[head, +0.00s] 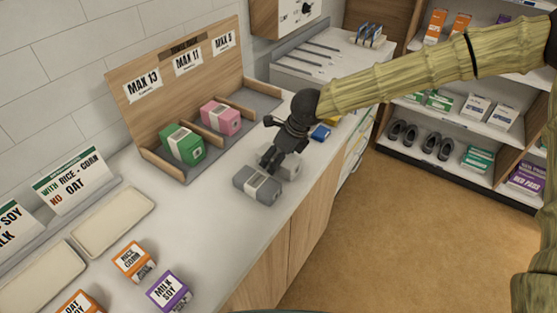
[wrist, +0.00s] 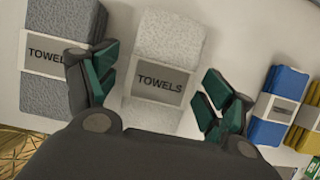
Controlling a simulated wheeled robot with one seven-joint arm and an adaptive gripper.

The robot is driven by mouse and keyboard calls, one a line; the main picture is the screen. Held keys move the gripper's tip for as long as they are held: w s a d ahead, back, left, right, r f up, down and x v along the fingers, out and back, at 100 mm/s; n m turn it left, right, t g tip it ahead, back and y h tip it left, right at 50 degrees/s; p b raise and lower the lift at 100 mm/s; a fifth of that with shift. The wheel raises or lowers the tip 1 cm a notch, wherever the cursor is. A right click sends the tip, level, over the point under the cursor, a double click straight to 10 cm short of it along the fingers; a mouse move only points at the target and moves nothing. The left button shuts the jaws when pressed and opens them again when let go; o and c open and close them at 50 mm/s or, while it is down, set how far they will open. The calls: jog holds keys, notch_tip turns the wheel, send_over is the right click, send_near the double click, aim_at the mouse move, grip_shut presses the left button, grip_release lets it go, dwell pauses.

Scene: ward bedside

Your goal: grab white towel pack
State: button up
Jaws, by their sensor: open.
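The white towel pack (wrist: 168,45) lies on the counter in the wrist view, with a grey "TOWELS" band around it. My gripper (wrist: 158,88) is open above it, with one green-padded finger to each side of the pack. The near end of the pack is hidden behind my gripper's body. In the head view the white pack (head: 291,168) shows only partly behind my gripper (head: 268,164), beside the grey towel pack (head: 258,184). The grey pack also shows at the left of the wrist view (wrist: 45,95), close to the left finger.
Blue (wrist: 292,82) and yellow (wrist: 265,132) packs lie right of my right finger. A wooden divider holds a green pack (head: 182,144) and a pink pack (head: 221,117) behind. Small cartons and trays (head: 114,221) stand at the left. The counter's front edge is close by.

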jog(key=c, duration=1.2)
